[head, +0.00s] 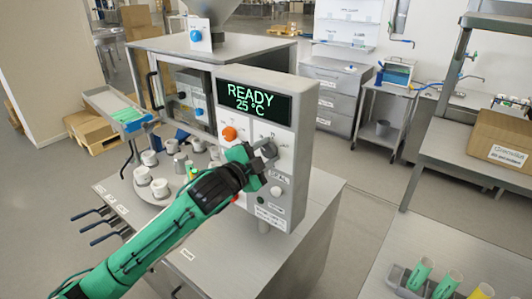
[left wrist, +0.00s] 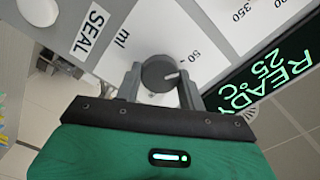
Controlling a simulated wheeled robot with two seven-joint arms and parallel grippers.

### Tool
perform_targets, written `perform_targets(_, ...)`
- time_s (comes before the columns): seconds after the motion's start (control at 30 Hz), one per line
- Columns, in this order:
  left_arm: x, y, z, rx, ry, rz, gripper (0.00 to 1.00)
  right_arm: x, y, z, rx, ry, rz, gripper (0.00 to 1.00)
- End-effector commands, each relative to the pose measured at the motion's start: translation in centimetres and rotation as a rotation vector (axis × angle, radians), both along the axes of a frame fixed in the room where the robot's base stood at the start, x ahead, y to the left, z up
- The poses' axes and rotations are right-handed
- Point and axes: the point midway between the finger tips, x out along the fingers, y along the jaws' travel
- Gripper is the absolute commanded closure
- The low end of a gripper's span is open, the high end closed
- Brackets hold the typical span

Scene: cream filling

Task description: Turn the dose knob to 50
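The dose knob (left wrist: 159,73) is a round dark grey knob with a white pointer mark. In the head view my left gripper (head: 266,151) is at the front panel (head: 300,143) and covers much of the knob. My right gripper is not in view.
The panel display (head: 253,98) reads "READY 25 °C". An orange knob (head: 229,134) is above left of my gripper, and a white button (head: 276,191) is below it near the "SEAL" label. Several white cups (head: 160,188) stand on the round table at left.

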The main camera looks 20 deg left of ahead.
Motion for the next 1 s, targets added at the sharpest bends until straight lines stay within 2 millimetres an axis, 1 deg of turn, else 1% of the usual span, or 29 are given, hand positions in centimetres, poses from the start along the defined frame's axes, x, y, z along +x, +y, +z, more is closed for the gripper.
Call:
perform_targets(0.03, 0.0, 0.0, -0.2, 0.0, 0.005, 0.0, 0.53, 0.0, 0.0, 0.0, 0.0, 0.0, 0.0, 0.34)
perform_targets(0.1, 0.0, 0.0, -0.2, -0.001, 0.004, 0.0, 0.39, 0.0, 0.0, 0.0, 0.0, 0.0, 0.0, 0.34)
perform_targets(0.37, 0.0, 0.0, -0.1, 0.0, 0.001, 0.0, 0.39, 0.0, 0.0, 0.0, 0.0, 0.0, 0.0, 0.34)
perform_targets(0.47, -0.4, 0.2, -0.2, 0.001, 0.001, 0.0, 0.39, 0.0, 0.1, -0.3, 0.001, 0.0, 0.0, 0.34)
perform_targets(0.53, -1.0, 0.4, -0.2, 0.001, 0.0, 0.0, 0.39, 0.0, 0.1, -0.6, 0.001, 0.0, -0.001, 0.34)
perform_targets(0.67, -2.9, 1.0, -0.5, 0.003, 0.001, -0.001, 0.39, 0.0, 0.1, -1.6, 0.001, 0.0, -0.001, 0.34)
perform_targets(1.0, -9.8, 3.6, -0.6, 0.004, 0.001, 0.0, 0.39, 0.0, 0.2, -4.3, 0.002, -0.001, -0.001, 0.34)
